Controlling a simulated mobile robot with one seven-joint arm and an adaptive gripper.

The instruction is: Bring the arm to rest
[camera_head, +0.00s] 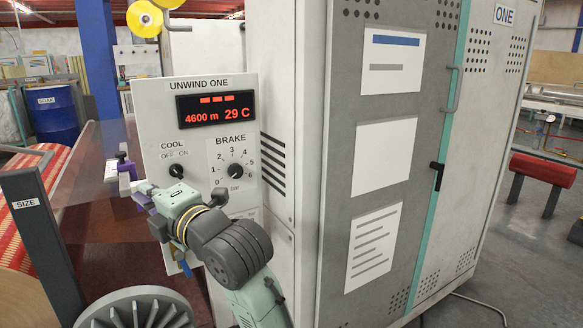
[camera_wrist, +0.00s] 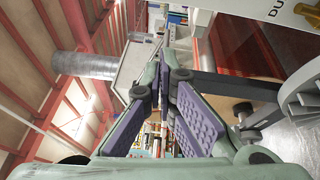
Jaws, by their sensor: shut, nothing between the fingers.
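My arm reaches up from the bottom middle of the head view, in front of the UNWIND ONE panel (camera_head: 205,110). My gripper (camera_head: 122,168) points to the left, beside the panel's left edge. In the wrist view my gripper (camera_wrist: 166,80) shows its two purple-padded fingers meeting at the tips, with nothing between them. The panel's display reads 4600 m and 29 C. Below it are the COOL switch (camera_head: 176,171) and the BRAKE dial (camera_head: 235,171). My arm hides the lower part of the panel.
A tall grey cabinet marked ONE (camera_head: 400,150) stands to the right of my arm. A dark post labelled SIZE (camera_head: 38,235) and a grey ribbed wheel (camera_head: 137,310) stand at the lower left. A blue drum (camera_head: 52,115) is farther back. A red bench (camera_head: 542,170) stands at the right.

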